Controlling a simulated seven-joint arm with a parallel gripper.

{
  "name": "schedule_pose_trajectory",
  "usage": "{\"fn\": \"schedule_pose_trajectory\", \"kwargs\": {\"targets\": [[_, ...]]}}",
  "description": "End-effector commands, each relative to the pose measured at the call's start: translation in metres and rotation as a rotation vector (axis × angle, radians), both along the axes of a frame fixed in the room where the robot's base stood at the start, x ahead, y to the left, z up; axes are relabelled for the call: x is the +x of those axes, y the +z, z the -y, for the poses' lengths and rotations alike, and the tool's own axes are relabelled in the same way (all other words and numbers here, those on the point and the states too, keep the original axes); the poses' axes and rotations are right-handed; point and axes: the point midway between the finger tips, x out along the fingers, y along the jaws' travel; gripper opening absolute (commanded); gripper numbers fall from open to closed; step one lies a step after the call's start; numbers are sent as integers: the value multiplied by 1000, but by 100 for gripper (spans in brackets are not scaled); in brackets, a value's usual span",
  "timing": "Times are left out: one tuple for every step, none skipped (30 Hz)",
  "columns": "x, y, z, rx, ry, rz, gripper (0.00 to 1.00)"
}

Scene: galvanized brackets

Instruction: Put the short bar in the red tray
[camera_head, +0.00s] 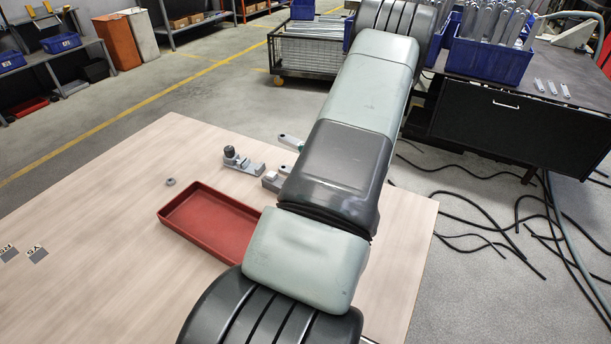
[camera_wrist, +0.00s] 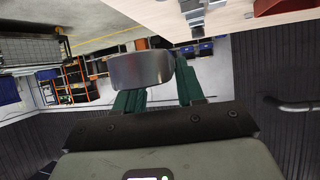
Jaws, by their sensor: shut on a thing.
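The red tray (camera_head: 207,228) lies on the wooden table left of my arm in the head view and looks empty. Its edge also shows at the top right of the wrist view (camera_wrist: 282,7). My gripper (camera_wrist: 158,75), with dark green fingers, is shut on a grey metal piece with rounded corners, which looks like the short bar (camera_wrist: 138,70). In the head view my arm hides most of the gripper. A bar end with a hole (camera_head: 288,139) sticks out left of the arm beside a bit of green; it looks like the held bar, behind the tray.
A grey fixture with a dark knob (camera_head: 242,160) and a small grey block (camera_head: 271,181) stand behind the tray. A grey ring (camera_head: 170,182) lies to its left. A dark bench (camera_head: 522,125) with blue bins stands at the right.

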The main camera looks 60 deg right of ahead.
Motion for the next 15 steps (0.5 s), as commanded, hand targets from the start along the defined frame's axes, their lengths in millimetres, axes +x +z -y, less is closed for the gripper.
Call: {"fn": "schedule_pose_trajectory", "kwargs": {"targets": [[-2,-1,1,-2,-1,2,0],[-3,-2,1,-3,-2,2,0],[-3,-2,2,-3,-2,2,0],[-3,-2,2,-3,-3,2,0],[-3,-2,2,-3,-2,2,0],[-3,-2,2,-3,-2,2,0],[-3,-2,2,-3,-2,2,0],[-3,-2,1,-3,-2,2,0],[-3,-2,1,-3,-2,2,0],[-3,-3,1,-3,-2,2,0],[-3,-4,1,-2,-3,2,0],[-3,-8,1,0,-2,2,0],[-3,-13,1,0,-3,2,0],[-3,-18,1,1,-3,2,0],[-3,-26,1,3,-4,3,0]]}}
